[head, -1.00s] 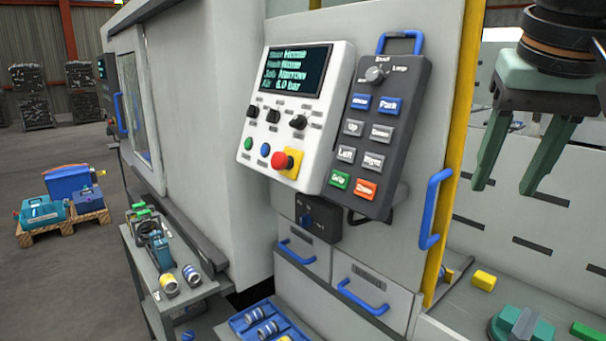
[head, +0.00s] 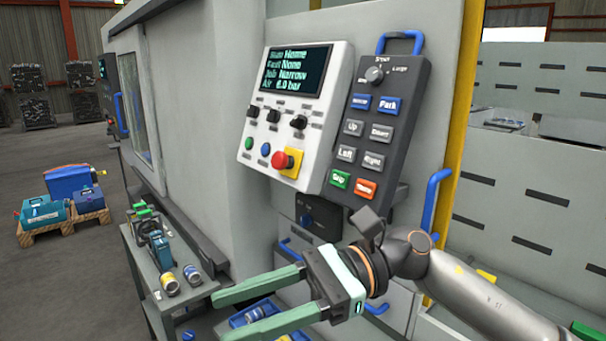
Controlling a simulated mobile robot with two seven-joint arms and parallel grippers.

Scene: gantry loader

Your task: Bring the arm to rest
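My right arm (head: 478,292) comes in from the lower right and reaches left, below the control panel. Its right gripper (head: 222,318) points left with two green fingers apart and nothing seen held between them. The gripper is in front of the drawers and the blue tray (head: 238,321), hiding parts of both. The dark pendant (head: 375,145) hangs upright above the gripper, apart from it, with a blue Park button (head: 388,105). The display (head: 296,70) appears to read state Home, fault None, job Narrow, air 6.0 bar. My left gripper is not in view.
A red stop button (head: 282,160) sits on the white panel. A blue handle (head: 434,205) stands close behind my arm. A grey cart (head: 148,270) with cans and tools stands left of the gripper. A pallet (head: 60,225) with boxes stands on open floor further left.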

